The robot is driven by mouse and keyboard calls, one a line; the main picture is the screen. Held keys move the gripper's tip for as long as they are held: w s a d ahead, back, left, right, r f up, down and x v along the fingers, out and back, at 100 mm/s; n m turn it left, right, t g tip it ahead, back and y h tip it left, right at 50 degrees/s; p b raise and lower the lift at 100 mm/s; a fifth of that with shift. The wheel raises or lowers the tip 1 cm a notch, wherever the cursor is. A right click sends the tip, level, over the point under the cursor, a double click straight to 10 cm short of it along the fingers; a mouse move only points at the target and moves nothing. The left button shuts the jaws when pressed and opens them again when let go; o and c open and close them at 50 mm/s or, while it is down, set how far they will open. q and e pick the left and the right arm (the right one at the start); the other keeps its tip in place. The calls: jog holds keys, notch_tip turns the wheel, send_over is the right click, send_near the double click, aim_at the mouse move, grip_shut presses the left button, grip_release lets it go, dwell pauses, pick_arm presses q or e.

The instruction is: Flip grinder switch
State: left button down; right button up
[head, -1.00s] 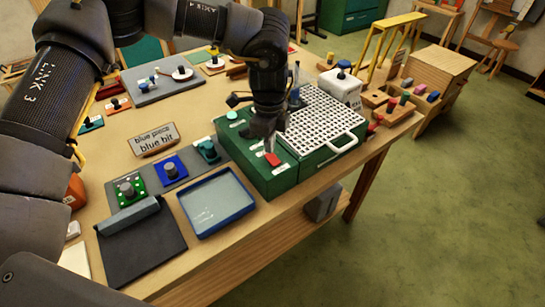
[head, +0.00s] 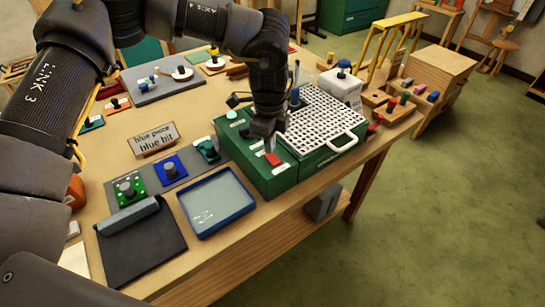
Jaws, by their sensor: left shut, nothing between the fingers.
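The grinder is a green box (head: 262,181) with a white perforated grid top (head: 325,118), standing at the table's front right. A red switch (head: 272,159) sits on the left part of its top, near the front. My left gripper (head: 269,148) points down right over the red switch, with its fingers shut and empty. The fingertips are at or just above the switch; I cannot tell whether they touch it. The gripper hides part of the box top. My right gripper is not in view.
A blue-rimmed tray (head: 233,211) and a dark flat pad (head: 140,262) lie left of the grinder. A sign (head: 154,140) reads "blue piece blue bit". Green floor lies free to the right.

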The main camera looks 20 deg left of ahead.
pick_arm(q)
jog(key=shift+f+b, duration=0.45)
jog(key=shift+f, duration=0.35)
jog(key=shift+r+p, duration=2.5)
jog(key=shift+r, duration=1.05)
